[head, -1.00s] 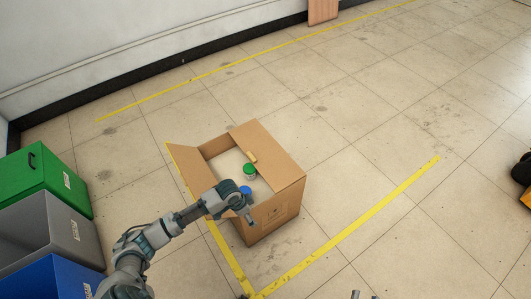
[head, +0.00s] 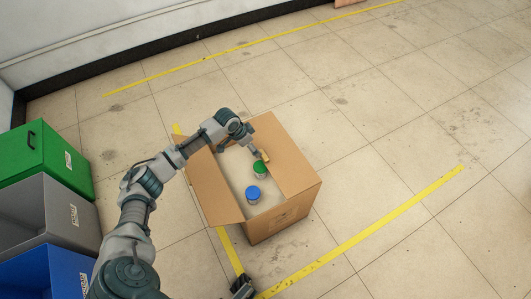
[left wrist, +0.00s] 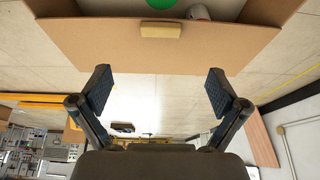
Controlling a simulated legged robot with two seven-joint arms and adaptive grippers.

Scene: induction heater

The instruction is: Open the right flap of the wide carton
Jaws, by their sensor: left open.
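The wide carton (head: 278,219) stands open-topped on the floor in the head view. Its right flap (head: 285,158) slants along the right side, with a small yellow tab (head: 265,156) at its inner edge. The left flap (head: 211,187) leans outward. My left arm reaches over the left flap, and my left gripper (head: 257,153) is by the tab. In the left wrist view my left gripper (left wrist: 158,92) is open and empty, its fingers apart below the flap panel (left wrist: 110,45) and the tab (left wrist: 162,31). A dark piece, perhaps my right gripper (head: 243,287), shows at the bottom edge.
Inside the carton stand a green-lidded can (head: 260,170) and a blue-lidded can (head: 253,194). Green (head: 40,158), grey (head: 45,215) and blue (head: 55,275) bins stand at the left. Yellow tape (head: 375,222) marks the floor; the floor right of the carton is clear.

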